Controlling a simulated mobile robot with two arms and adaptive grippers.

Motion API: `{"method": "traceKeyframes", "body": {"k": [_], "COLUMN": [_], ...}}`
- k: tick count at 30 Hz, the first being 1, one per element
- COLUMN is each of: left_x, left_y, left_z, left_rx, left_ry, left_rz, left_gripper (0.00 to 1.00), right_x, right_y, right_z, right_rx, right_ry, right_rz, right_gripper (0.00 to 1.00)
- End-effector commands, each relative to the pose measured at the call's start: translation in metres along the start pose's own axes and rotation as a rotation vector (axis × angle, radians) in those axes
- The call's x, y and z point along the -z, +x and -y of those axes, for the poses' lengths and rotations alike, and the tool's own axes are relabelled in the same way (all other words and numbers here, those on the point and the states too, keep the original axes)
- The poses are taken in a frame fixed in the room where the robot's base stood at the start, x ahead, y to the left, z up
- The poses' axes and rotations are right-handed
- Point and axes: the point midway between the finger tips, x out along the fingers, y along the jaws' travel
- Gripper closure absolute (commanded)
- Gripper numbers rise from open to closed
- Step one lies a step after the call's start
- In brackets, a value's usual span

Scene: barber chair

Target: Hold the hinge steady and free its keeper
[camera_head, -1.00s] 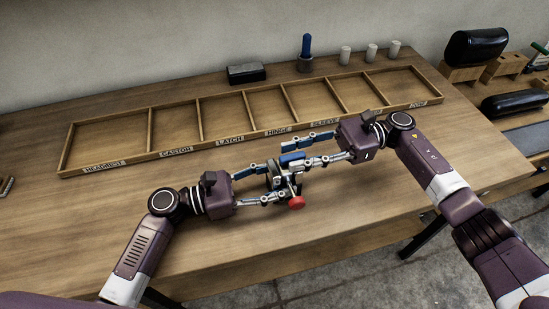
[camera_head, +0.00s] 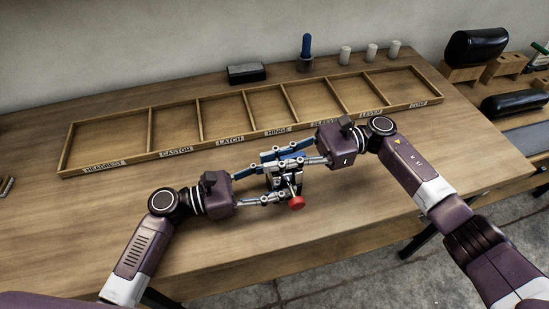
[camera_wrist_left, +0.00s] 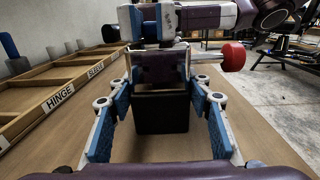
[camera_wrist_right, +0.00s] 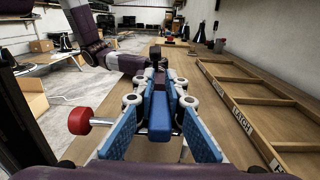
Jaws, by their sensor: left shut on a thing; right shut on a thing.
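The hinge is a small metal piece (camera_head: 283,183) with a dark block (camera_wrist_left: 162,112) below, a blue part (camera_wrist_right: 158,112) on top and a red knob (camera_head: 297,202) on a side pin. The knob also shows in the left wrist view (camera_wrist_left: 233,56) and the right wrist view (camera_wrist_right: 80,121). My left gripper (camera_head: 272,184) is shut around the hinge's body from the left. My right gripper (camera_head: 282,160) is shut on the blue top part from the right. The fingers hide much of the hinge. Which part is the keeper I cannot tell for certain.
A long wooden tray (camera_head: 150,129) with empty labelled compartments lies behind the hinge. A dark box (camera_head: 246,73), a blue-handled tool (camera_head: 306,48) and white cups (camera_head: 371,52) stand behind it. Black cushions (camera_head: 476,46) are at the far right. The table front is clear.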

Motion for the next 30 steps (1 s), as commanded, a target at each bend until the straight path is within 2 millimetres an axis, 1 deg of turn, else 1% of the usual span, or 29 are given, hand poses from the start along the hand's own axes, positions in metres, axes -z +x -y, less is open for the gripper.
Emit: {"method": "traceKeyframes", "body": {"k": [14, 30], "left_x": [-0.0006, -0.0007], "left_y": [-0.0001, 0.0001], "left_z": [-0.0002, 0.0004], "left_rx": [0.0, 0.002], "left_ry": [0.0, 0.001], "left_rz": [0.001, 0.001], "left_gripper": [0.98, 0.98], "right_x": [-0.0002, 0.0009], "right_y": [-0.0002, 0.0005], "right_z": [0.0007, -0.0032], "right_rx": [-0.013, -0.263], "right_ry": [0.0, 0.001], "right_rz": [0.0, -0.002], "right_gripper": [1.0, 1.0]}}
